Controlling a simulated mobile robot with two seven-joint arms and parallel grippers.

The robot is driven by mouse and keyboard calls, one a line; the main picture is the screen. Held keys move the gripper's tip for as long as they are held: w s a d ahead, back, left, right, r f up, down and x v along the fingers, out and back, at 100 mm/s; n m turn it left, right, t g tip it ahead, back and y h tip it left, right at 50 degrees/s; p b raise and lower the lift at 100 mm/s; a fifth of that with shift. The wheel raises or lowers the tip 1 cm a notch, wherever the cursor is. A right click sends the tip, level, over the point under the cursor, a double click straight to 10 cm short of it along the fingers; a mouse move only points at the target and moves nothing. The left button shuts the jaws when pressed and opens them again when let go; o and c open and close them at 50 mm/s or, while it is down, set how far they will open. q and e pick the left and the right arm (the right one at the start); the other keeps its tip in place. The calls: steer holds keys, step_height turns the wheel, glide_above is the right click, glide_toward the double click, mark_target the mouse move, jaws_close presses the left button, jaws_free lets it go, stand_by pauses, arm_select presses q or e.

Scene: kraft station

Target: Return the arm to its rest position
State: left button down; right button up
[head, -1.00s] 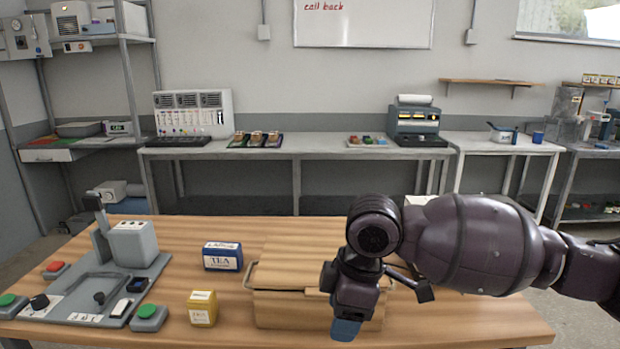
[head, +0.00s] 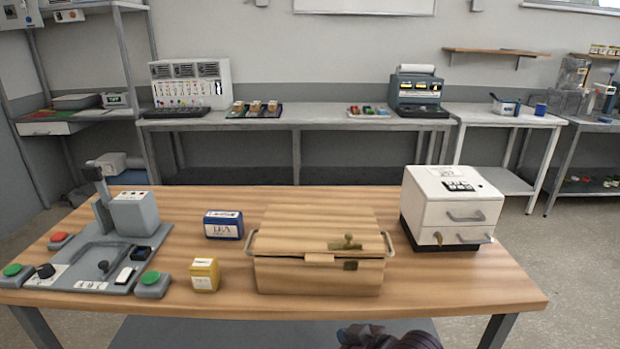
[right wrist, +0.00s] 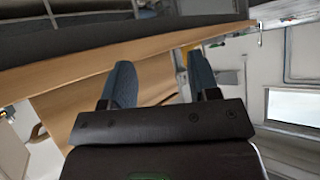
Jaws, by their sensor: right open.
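My right arm shows only as a dark piece (head: 385,337) at the bottom edge of the head view, below the front of the wooden table (head: 440,290). In the right wrist view my right gripper (right wrist: 158,80) has its two blue-grey fingers apart with nothing between them. The table's wooden top (right wrist: 60,80) appears beyond the fingers, tilted in that view. My left gripper is not in view.
On the table stand a wooden chest (head: 318,275) with its lid down, a white drawer box (head: 450,190), a blue tea box (head: 223,225), a yellow box (head: 204,275) and a grey control panel (head: 95,262). The table's front right is clear.

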steer(key=s+d+f+m+t+h, duration=0.2)
steer(key=s+d+f+m+h, duration=0.2)
steer(key=s+d+f, duration=0.3)
steer(key=s+d+f+m+t+h, duration=0.2)
steer(key=s+d+f+m+h, duration=0.2)
steer(key=s+d+f, duration=0.4)
steer(key=s+d+h, duration=0.1)
steer(key=s+d, duration=0.2)
steer(key=d, duration=0.4)
steer(key=shift+s+d+f, duration=0.15)
steer(key=shift+d+f, duration=0.05)
